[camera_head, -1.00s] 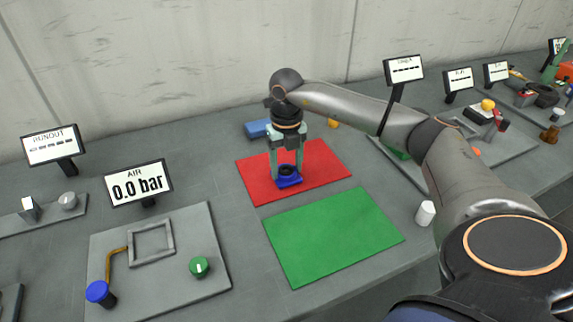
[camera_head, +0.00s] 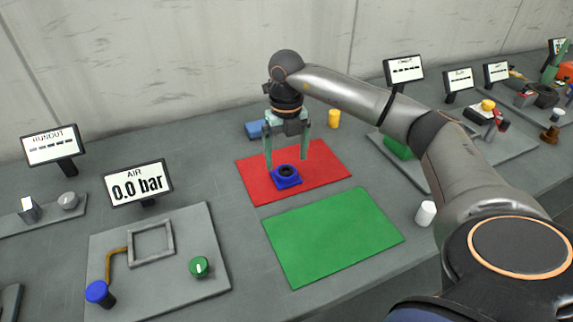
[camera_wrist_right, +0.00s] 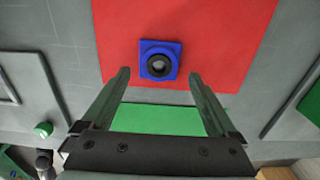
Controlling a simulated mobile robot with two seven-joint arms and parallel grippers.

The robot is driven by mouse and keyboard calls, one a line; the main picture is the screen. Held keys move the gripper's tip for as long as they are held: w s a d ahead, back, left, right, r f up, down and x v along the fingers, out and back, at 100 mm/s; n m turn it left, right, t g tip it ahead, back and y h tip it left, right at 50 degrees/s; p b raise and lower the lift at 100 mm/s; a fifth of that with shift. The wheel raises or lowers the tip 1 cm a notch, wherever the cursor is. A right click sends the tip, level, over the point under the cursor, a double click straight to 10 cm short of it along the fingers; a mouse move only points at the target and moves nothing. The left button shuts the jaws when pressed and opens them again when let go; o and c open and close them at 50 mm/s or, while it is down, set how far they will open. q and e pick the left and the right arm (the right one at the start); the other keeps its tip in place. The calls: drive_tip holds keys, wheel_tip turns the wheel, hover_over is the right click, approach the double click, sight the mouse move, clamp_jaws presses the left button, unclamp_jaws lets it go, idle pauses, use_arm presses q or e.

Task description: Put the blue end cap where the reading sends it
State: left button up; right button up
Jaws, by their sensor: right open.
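The blue end cap (camera_head: 286,177), a square blue block with a black ring on top, lies on the red mat (camera_head: 322,163). It also shows on the red mat in the right wrist view (camera_wrist_right: 160,60). My right gripper (camera_head: 286,160) is open and empty, its fingers spread just above and behind the cap, apart from it. In the right wrist view, the open fingers (camera_wrist_right: 157,82) point toward the mat with the cap beyond the tips. The green mat (camera_head: 333,235) is empty. The AIR display (camera_head: 138,184) reads 0.0 bar. My left gripper is not in view.
A grey plate with a square frame (camera_head: 153,243), green knob (camera_head: 199,267) and blue knob (camera_head: 98,292) lies at left. A RUNOUT display (camera_head: 52,146) shows dashes. A white cylinder (camera_head: 425,213), yellow cylinder (camera_head: 334,118) and blue block (camera_head: 257,129) stand around the mats.

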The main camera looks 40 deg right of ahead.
wheel_tip(320, 180, up, 8)
drive_tip(key=shift+r, duration=0.25)
idle(0.5)
